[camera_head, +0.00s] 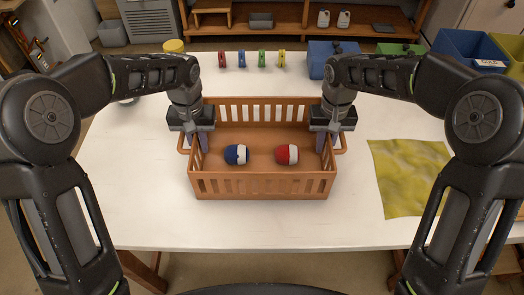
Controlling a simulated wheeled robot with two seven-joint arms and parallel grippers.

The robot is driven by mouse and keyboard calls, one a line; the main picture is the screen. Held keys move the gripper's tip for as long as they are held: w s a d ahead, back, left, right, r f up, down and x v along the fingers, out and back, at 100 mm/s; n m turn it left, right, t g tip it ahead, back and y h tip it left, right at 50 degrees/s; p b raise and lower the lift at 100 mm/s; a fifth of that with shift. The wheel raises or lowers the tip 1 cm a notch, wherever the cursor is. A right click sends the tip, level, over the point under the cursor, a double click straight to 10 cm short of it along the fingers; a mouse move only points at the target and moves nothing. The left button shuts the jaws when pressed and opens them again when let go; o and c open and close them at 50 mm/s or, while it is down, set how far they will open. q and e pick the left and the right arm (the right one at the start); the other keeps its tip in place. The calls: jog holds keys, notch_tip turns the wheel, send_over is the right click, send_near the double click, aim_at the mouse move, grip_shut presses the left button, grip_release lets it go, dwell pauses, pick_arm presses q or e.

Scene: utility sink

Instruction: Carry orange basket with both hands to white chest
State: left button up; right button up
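The orange basket (262,188) stands on the white table (140,215), in the middle of the head view. It has slatted walls and a handle at each end. Inside lie a blue-and-white ball (236,154) and a red-and-white ball (287,154). My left gripper (193,143) is at the basket's left end, by the left handle (183,147). My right gripper (332,143) is at the right end, by the right handle (341,146). Both point down, and their fingertips are partly hidden at the handles, so I cannot tell whether they are closed. No white chest is clearly identifiable in view.
A yellow-green cloth (410,178) lies right of the basket. Several coloured clips (262,59) stand behind it. Blue bins (468,48) and a yellow lid (173,46) are near the back. The table's front left is clear. A wooden shelf (285,14) stands beyond.

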pick_arm(q)
jog(key=shift+f, duration=0.35)
pick_arm(e)
jog(key=shift+f, duration=0.35)
pick_arm(q)
jog(key=shift+c, duration=0.2)
pick_arm(e)
jog(key=shift+c, duration=0.2)
pick_arm(q)
grip_shut()
pick_arm(e)
grip_shut()
pick_arm(q)
jog(key=shift+r, duration=0.1)
pick_arm(e)
jog(key=shift+r, duration=0.1)
